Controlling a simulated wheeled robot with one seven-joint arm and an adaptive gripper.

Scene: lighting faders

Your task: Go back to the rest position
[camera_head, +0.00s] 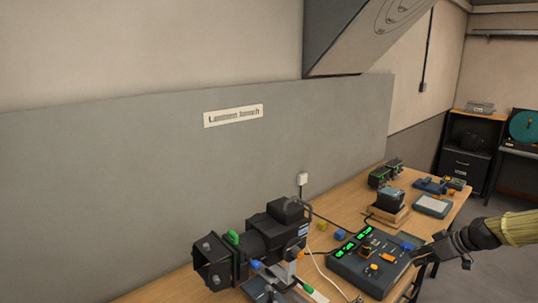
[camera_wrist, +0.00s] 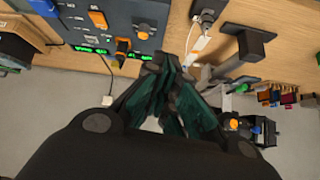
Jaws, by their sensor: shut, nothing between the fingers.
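My gripper (camera_head: 421,254) is at the right edge of the fader console (camera_head: 352,279) in the head view, with my arm reaching in from the right. In the wrist view my gripper (camera_wrist: 168,72) shows its dark green fingers drawn together at the tips, shut with nothing between them. The console (camera_wrist: 148,12) fills the upper left of that view, with orange fader knobs (camera_wrist: 97,19) and green lit displays.
The wooden bench (camera_head: 455,206) carries a black stage lamp (camera_head: 262,240) at the left of the console. A small dark device on a wooden base (camera_head: 388,214) and a grey-topped box (camera_head: 432,206) stand behind it. Open floor (camera_head: 505,272) lies at the right.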

